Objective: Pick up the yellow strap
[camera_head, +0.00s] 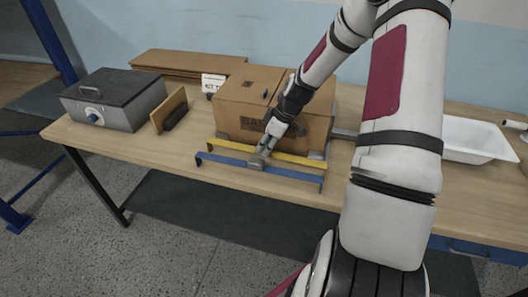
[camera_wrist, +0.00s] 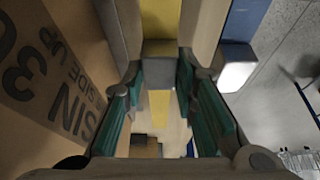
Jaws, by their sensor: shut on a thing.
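The yellow strap (camera_head: 297,159) is a long, thin bar in front of the cardboard box, above the table's front part. My gripper (camera_head: 260,160) comes down on its middle and hides part of it. In the wrist view the yellow strap (camera_wrist: 160,105) runs between the teal-padded fingers of my gripper (camera_wrist: 160,80), which are shut on it. A grey block (camera_wrist: 160,48) crosses the strap between the fingers. A blue strap (camera_head: 225,161) lies parallel, nearer the table's front edge, outside the fingers. I cannot tell whether the yellow strap is clear of the table.
The cardboard box (camera_head: 238,117) stands close behind the straps. A grey metal box (camera_head: 135,108) and an upright wooden board (camera_head: 165,112) are at the left. A white basin (camera_head: 475,143) is at the right. The table's front left (camera_head: 150,150) is clear.

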